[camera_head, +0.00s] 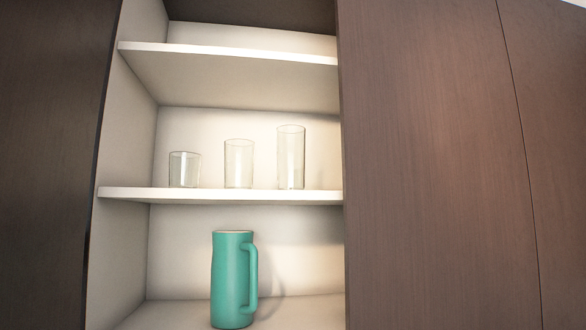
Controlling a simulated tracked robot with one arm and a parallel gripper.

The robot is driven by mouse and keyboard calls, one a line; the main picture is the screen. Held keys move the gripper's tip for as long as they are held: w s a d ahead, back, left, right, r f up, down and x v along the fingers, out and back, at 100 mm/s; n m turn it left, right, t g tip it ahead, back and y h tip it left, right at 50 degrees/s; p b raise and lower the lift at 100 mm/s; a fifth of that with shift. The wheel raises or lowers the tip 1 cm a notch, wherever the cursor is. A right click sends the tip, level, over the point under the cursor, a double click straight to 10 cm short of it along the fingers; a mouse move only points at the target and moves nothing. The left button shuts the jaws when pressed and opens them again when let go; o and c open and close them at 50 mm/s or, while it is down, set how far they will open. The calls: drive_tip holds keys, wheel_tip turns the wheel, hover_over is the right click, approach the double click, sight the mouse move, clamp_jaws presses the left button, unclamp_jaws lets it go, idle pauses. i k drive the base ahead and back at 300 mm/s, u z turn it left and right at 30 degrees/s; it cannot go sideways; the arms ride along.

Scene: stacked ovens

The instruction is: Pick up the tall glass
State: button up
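The tall glass (291,157) is clear and stands upright on the middle shelf (220,195) of an open cabinet. It is the rightmost of three glasses. To its left stand a medium glass (239,163) and a short glass (184,169), both clear and upright, with gaps between them. My gripper is not in view, so its distance from the glass cannot be told.
A teal pitcher (232,280) with its handle to the right stands on the shelf below. An upper shelf (230,58) lies above the glasses. Dark wood panels (435,165) flank the opening; the right one is close to the tall glass.

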sight(291, 138)
drive_tip(key=u, duration=0.1)
drive_tip(key=i, duration=1)
drive_tip(key=z, duration=0.1)
